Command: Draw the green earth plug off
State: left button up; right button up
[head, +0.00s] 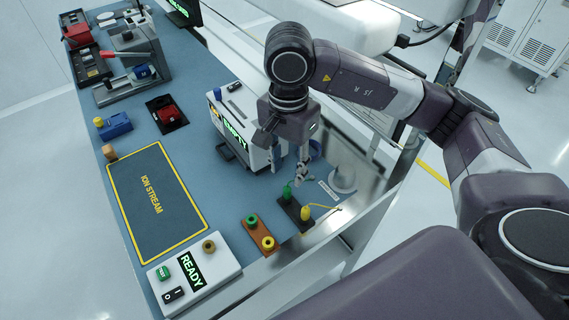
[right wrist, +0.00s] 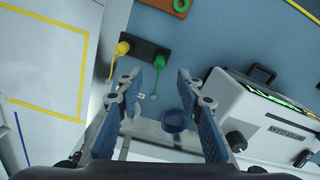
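The green plug (head: 287,192) sits in a small black socket block (head: 296,214) near the bench's right edge, beside a yellow plug (head: 305,212). In the right wrist view the green plug (right wrist: 159,62) stands at the right end of the black block (right wrist: 145,52), with the yellow plug (right wrist: 121,48) at the left end. My right gripper (head: 288,170) points down just above the green plug, fingers apart. My left gripper is not in view.
A white tester (head: 245,125) reading EMPTY stands right behind the gripper. An orange block (head: 254,235) with green and yellow rings is left of the sockets. A dark ION STREAM mat (head: 150,225) and a white READY panel (head: 213,248) lie farther left. A blue ring (right wrist: 174,121) is near the fingers.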

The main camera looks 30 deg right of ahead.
aim_at(287, 188)
notch_tip(287, 188, down, 6)
jog(key=shift+s+r+p, duration=0.1)
jog(key=shift+p, duration=0.75)
jog(key=shift+a+f, duration=0.1)
jog(key=shift+f, duration=0.6)
grip_shut()
